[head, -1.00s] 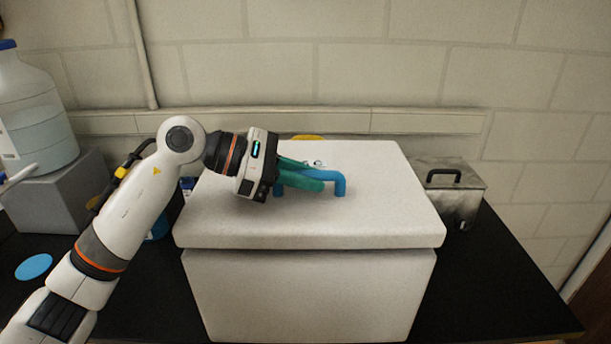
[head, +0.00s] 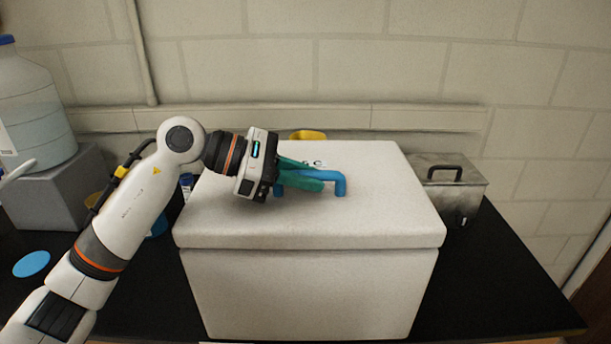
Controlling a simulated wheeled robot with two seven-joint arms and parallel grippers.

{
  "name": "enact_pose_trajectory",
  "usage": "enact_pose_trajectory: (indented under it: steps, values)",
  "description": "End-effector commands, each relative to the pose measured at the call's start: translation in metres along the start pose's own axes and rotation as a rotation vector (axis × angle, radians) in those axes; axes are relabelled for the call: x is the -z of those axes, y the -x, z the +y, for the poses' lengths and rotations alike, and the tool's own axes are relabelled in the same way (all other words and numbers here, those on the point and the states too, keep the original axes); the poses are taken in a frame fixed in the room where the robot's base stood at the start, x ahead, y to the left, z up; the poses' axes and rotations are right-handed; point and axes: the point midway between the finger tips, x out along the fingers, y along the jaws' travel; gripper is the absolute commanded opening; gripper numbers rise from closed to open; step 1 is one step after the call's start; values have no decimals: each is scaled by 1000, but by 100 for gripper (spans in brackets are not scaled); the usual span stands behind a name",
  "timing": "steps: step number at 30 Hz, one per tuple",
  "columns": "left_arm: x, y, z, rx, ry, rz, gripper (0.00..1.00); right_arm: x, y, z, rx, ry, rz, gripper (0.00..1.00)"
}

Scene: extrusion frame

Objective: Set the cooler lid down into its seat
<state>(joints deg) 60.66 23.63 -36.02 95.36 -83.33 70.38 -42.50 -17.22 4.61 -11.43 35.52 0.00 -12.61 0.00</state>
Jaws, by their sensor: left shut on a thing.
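The cooler lid (head: 380,215) is a thick white slab with a blue bar handle (head: 340,184) on top. It lies level over the white cooler body (head: 310,295), lined up with its walls. Only a thin dark seam shows between them along the front; I cannot tell whether they touch all round. My left gripper (head: 305,180), with green fingers, comes in from the left and is shut on the blue handle. Its fingers hide part of the handle. The seat under the lid is hidden. My right gripper is not in view.
A metal box (head: 455,195) with a black handle stands close on the right. A large water jug (head: 35,110) stands on a grey block (head: 60,190) at the left. A blue disc (head: 32,264) lies on the black table (head: 500,300). A yellow thing (head: 305,135) shows behind the lid.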

Motion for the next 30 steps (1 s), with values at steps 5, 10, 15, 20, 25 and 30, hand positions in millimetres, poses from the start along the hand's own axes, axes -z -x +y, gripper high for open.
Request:
enact_pose_trajectory:
  steps: [5,10,15,20,25,30]
  values:
    - [-2,-1,0,1,-1,1,0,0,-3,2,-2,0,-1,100]
    - [-4,-2,1,0,0,0,0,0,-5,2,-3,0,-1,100]
    - [-4,-2,1,0,0,0,35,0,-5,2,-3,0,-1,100]
    - [-4,-2,1,0,0,0,41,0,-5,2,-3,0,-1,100]
    - [-5,-1,1,0,1,-1,41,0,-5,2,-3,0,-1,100]
    - [-7,16,0,3,0,-2,41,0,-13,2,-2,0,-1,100]
